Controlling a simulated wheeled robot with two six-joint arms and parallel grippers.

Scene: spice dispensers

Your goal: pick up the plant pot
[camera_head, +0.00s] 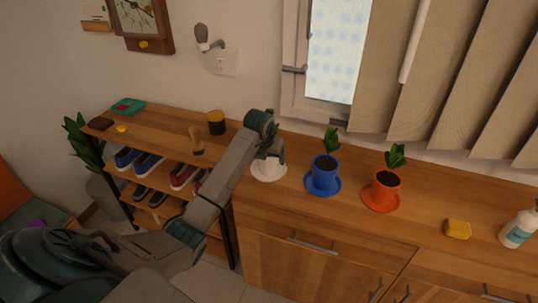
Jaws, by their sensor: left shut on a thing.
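My left gripper (268,158) points down over a white saucer (268,176) on the wooden cabinet, left of the window. It is shut on a white plant pot, mostly hidden behind the gripper; a bit of green leaf shows beside the wrist. I cannot tell whether the pot touches the saucer. A blue pot (323,178) with a plant stands on a blue saucer to the right. An orange pot (384,189) with a plant stands on an orange saucer further right. My right gripper is not in view.
A yellow sponge (457,229) and a white bottle (518,229) are on the cabinet at the right. At the left, a shoe rack (165,125) holds several shoes, with a dark yellow-topped jar (216,123) on top. The cabinet front edge is clear.

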